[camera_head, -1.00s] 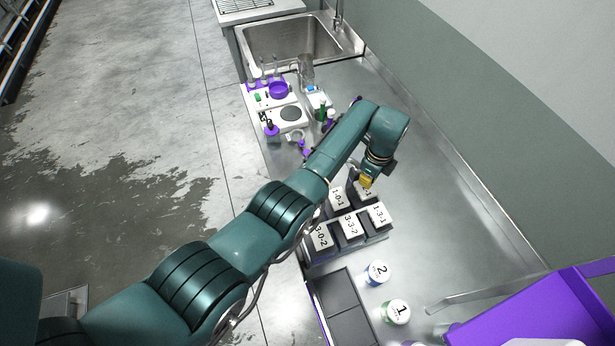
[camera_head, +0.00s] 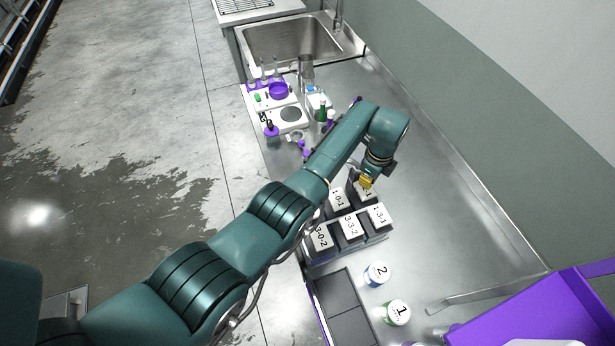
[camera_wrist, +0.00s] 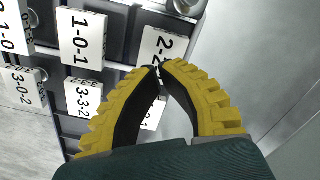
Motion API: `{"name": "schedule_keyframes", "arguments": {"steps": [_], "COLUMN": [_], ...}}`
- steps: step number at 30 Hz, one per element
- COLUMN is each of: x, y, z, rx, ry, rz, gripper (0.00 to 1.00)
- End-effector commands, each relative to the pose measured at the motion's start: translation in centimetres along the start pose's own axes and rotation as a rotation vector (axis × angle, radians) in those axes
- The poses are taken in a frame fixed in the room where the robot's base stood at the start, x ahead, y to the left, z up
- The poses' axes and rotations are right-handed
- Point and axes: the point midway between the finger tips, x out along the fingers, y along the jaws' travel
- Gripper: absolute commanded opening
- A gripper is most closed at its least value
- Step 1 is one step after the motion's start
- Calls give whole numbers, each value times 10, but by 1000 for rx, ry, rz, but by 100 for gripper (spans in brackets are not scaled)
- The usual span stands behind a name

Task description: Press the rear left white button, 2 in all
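A dark rack carries several white labelled plates in rows, among them 1-0-1 (camera_head: 338,198), 3-3-2 (camera_head: 351,227), 1-3-1 (camera_head: 379,215) and 3-0-2 (camera_head: 320,238). I cannot tell which of these plates is the rear left white button. My gripper (camera_head: 366,183) is over the back right of the rack, at a plate whose label it partly covers. In the wrist view my gripper (camera_wrist: 160,68) has its yellow fingertips together, nothing between them, in front of the lower part of the 2-2 plate (camera_wrist: 154,45). Contact cannot be told. The 1-0-1 plate (camera_wrist: 83,38) is left of it.
Two labelled jars, 2 (camera_head: 377,273) and 1 (camera_head: 397,311), stand in front of the rack. A dark tray (camera_head: 345,308) and a purple bin (camera_head: 540,315) are near the front. Lab ware and a sink (camera_head: 288,42) are behind. The counter right of the rack is clear.

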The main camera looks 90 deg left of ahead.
Motion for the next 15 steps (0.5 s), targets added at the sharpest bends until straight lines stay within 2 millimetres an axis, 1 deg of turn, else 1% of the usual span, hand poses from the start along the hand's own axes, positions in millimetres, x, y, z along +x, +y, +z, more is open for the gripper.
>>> {"name": "schedule_keyframes", "arguments": {"steps": [15], "x": [21], "y": [0], "z": [0], "rx": [0], "ry": [0], "rz": [1], "gripper": [0]}}
